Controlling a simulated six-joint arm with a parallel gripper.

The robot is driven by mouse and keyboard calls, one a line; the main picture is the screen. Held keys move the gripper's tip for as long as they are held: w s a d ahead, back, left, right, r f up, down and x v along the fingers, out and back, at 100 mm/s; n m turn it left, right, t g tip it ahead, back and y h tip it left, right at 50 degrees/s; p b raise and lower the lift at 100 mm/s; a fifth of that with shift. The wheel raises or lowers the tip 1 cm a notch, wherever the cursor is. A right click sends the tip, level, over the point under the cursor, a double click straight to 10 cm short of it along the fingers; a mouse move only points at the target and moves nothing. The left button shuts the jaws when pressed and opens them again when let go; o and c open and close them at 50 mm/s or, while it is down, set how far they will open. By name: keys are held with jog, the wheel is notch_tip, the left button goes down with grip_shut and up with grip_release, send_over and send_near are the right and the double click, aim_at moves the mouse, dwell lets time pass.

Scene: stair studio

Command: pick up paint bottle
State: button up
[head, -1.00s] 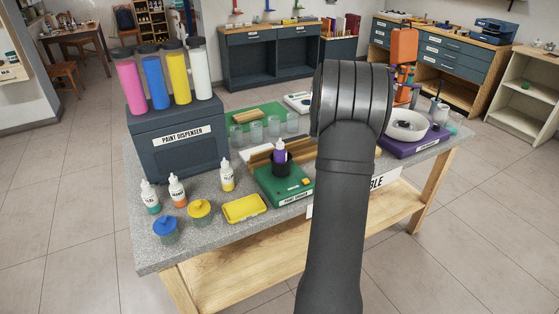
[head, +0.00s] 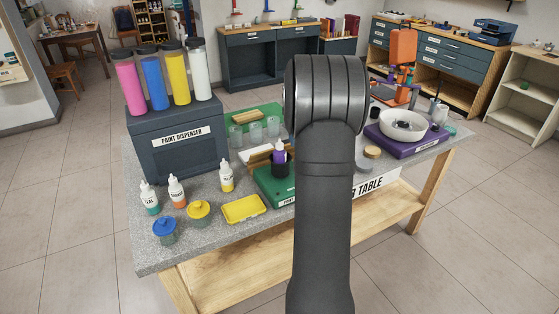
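Several small white paint bottles with coloured labels stand upright on the grey speckled table (head: 195,240). A teal one (head: 150,199) and an orange one (head: 177,191) stand at the left. A yellow one (head: 227,178) stands farther right. A purple bottle (head: 280,156) stands in a dark cup (head: 279,168) on a green base (head: 268,186). The task does not say which bottle is meant. My dark arm fills the middle of the view and covers part of the green base. My gripper does not show, so I cannot see whether it holds anything.
A paint dispenser (head: 178,150) with tall coloured tubes stands at the back left. Blue-lidded (head: 164,228) and yellow-lidded (head: 199,210) jars and a yellow tray (head: 244,208) lie near the front edge. A white bowl (head: 402,125) sits on a purple base (head: 405,142) at right.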

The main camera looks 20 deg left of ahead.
aim_at(281, 148)
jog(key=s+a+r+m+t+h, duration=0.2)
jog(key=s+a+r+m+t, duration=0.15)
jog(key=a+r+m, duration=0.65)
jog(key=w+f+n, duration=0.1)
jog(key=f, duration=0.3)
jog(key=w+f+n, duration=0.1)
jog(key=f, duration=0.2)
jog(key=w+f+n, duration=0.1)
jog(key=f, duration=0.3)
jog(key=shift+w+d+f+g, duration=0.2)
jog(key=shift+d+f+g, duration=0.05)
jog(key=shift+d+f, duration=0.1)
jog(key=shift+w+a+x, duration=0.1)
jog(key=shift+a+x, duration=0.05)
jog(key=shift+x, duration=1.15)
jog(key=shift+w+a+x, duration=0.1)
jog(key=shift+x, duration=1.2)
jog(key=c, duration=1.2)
